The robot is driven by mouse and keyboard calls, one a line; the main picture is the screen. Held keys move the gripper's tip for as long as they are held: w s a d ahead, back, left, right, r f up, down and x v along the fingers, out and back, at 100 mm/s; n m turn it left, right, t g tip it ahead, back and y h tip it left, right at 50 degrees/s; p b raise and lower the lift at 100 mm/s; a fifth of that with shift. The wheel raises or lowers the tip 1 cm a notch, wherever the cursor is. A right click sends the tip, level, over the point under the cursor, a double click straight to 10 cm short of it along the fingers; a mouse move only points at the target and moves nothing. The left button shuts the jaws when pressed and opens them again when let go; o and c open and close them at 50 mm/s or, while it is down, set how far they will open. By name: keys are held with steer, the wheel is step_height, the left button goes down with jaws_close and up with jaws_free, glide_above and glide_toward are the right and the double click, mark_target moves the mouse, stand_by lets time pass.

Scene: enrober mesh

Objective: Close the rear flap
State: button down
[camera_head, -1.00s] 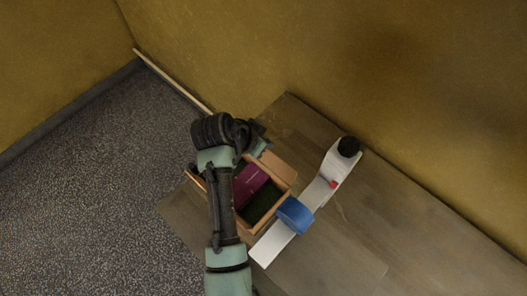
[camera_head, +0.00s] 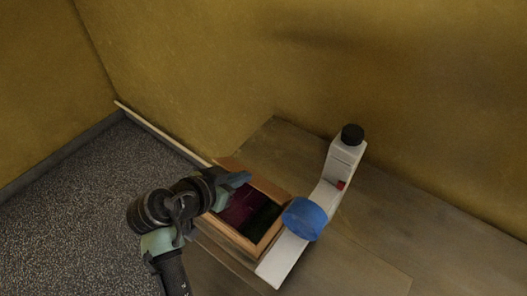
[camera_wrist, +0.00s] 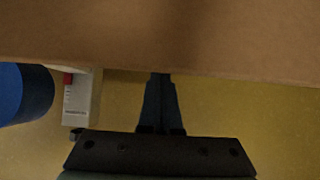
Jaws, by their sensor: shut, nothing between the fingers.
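An open tan box (camera_head: 262,252) stands on the table with a magenta item (camera_head: 236,212) and a dark green item (camera_head: 262,217) inside. A tan flap (camera_head: 262,184) runs along its far side and looks raised; its exact angle is hard to tell. My gripper (camera_head: 244,178) is at this flap, over the far left part of the box. In the wrist view, a broad brown panel (camera_wrist: 160,35) fills the top. My shut, empty gripper (camera_wrist: 160,76) has its fingertips at the panel's edge; I cannot tell whether they touch.
A white tape dispenser-like device (camera_head: 345,160) with a black knob (camera_head: 352,134) and a blue round part (camera_head: 304,218) stands close to the box's right side. The wooden table (camera_head: 390,220) is clear farther right. A yellow wall (camera_head: 400,80) stands behind.

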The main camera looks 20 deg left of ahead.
steer(key=shift+s+a+f+b, duration=0.25)
steer(key=shift+s+f+b, duration=0.45)
steer(key=shift+f, duration=0.25)
steer(key=shift+w+f, duration=0.1)
